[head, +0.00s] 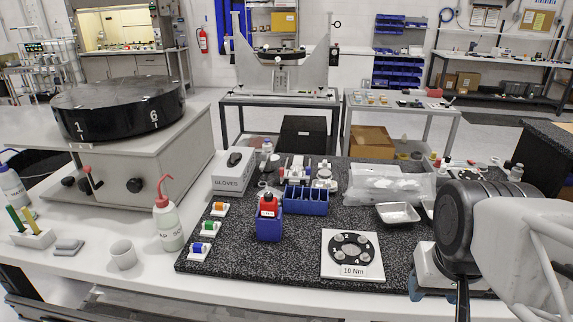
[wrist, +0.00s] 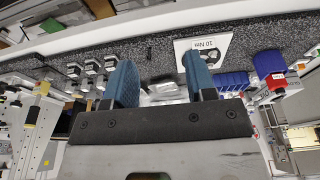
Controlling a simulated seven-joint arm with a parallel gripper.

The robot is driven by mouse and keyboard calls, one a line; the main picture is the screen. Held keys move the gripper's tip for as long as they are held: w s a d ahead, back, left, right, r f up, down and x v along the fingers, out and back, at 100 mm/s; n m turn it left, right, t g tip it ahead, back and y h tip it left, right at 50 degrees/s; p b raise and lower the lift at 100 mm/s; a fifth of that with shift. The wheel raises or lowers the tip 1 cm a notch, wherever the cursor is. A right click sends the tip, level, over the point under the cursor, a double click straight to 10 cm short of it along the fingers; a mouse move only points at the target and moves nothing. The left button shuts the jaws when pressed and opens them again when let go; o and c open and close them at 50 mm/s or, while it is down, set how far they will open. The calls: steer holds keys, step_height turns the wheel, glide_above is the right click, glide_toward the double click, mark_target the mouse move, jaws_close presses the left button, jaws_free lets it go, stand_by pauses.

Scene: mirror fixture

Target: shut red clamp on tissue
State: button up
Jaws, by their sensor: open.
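My gripper (wrist: 158,60) is open in the wrist view, with two blue fingers apart and nothing seen between them. I cannot surely pick out the red clamp or the tissue in either view. A red piece with a white label (head: 268,206) sits in a blue block (head: 269,229) near the middle of the dark speckled mat; the red piece also shows at the right of the wrist view (wrist: 276,83). Three small white holders carry an orange piece (head: 219,206), a green piece (head: 208,225) and a blue piece (head: 198,247). My arm fills the head view's right side.
A 10 Nm plate (head: 352,256) lies on the mat (head: 300,262). A blue bin (head: 306,200), a metal tray (head: 398,214) and a clear bag (head: 390,184) stand behind. A red-capped wash bottle (head: 169,225) and a glove box (head: 232,176) stand left. Mat left of the plate is bare.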

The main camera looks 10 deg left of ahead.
steer(key=shift+w+r, duration=0.15)
steer(key=shift+w, duration=0.2)
steer(key=shift+c, duration=1.2)
steer(key=w, duration=0.2)
steer(key=w+r, duration=0.1)
steer(key=shift+w+a, duration=0.1)
steer(key=shift+a, duration=0.2)
jaws_close()
steer(key=w+a+r+h, duration=0.1)
steer(key=w+a, duration=0.3)
steer(key=w, duration=0.5)
steer(key=w+a+r+h, duration=0.1)
steer(key=w+a, duration=0.3)
steer(key=w, duration=0.5)
steer(key=w+a+r+h, duration=0.1)
steer(key=w+a, duration=0.3)
steer(key=w, duration=0.5)
steer(key=w+a+f+t, duration=0.1)
steer(key=w+a+f, duration=0.2)
steer(key=w+a, duration=0.4)
steer(key=w+a+f+n+t, duration=0.1)
steer(key=w+a+f, duration=0.3)
steer(key=w+a, duration=0.3)
steer(key=w+a+f+n+t+h, duration=0.1)
steer(key=w+a+f, duration=0.2)
steer(key=a, duration=0.9)
steer(key=w, duration=0.3)
steer(key=shift+w+f, duration=0.3)
steer(key=shift+w, duration=0.1)
